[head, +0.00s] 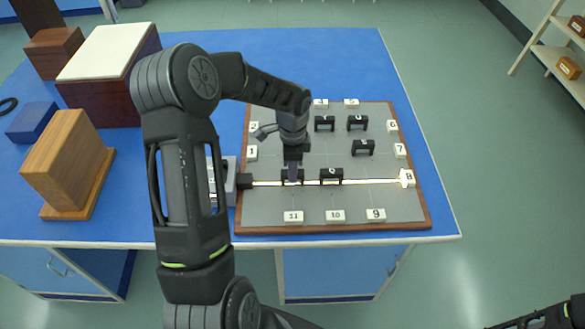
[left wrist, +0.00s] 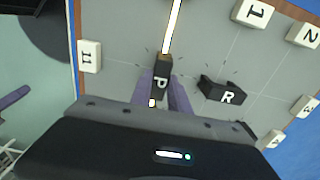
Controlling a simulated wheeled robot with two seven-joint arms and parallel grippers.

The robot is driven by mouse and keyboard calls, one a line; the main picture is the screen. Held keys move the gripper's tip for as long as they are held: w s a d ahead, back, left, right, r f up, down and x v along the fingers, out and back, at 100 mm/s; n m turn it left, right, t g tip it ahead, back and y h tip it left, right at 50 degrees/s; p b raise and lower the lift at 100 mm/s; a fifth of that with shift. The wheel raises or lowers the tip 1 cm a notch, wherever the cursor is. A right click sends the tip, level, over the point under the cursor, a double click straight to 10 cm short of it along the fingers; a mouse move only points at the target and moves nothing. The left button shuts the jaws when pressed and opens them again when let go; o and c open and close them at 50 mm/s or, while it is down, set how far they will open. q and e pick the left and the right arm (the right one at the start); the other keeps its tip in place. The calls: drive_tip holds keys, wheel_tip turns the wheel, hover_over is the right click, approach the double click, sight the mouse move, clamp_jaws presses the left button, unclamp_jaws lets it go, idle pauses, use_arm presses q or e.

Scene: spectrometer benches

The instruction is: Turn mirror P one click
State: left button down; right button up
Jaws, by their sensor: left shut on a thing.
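Mirror P (head: 292,177) is a small black block on the grey optics board (head: 300,206), partly covered by my left gripper in the head view. In the left wrist view mirror P (left wrist: 161,78) shows its white letter. My left gripper (left wrist: 164,98) has its purple fingers on either side of mirror P and is shut on it. The gripper (head: 293,166) comes down on it from above. A bright beam (left wrist: 172,28) runs to mirror P, and in the head view the beam (head: 370,181) continues right to block 8 (head: 407,178).
Mirror R (left wrist: 222,92) stands close beside P. Another black mirror (head: 331,175) stands right of P, and several more stand farther back. Numbered white blocks, such as 11 (head: 293,217), line the board. A wooden block (head: 68,160) and white-topped box (head: 110,75) stand left.

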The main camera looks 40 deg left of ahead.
use_arm(q)
drive_tip(key=shift+f+n+b, duration=0.1)
drive_tip(key=shift+n+b, duration=0.75)
drive_tip(key=shift+n, duration=0.05)
drive_tip(key=shift+n+b, duration=0.85)
drive_tip(key=shift+n, duration=0.25)
drive_tip(key=shift+n+b, duration=0.7)
drive_tip(key=shift+n, duration=0.5)
drive_tip(key=shift+n+b, duration=0.5)
drive_tip(key=shift+n, duration=0.6)
drive_tip(key=c, duration=1.2)
unclamp_jaws()
drive_tip(key=shift+c, duration=0.2)
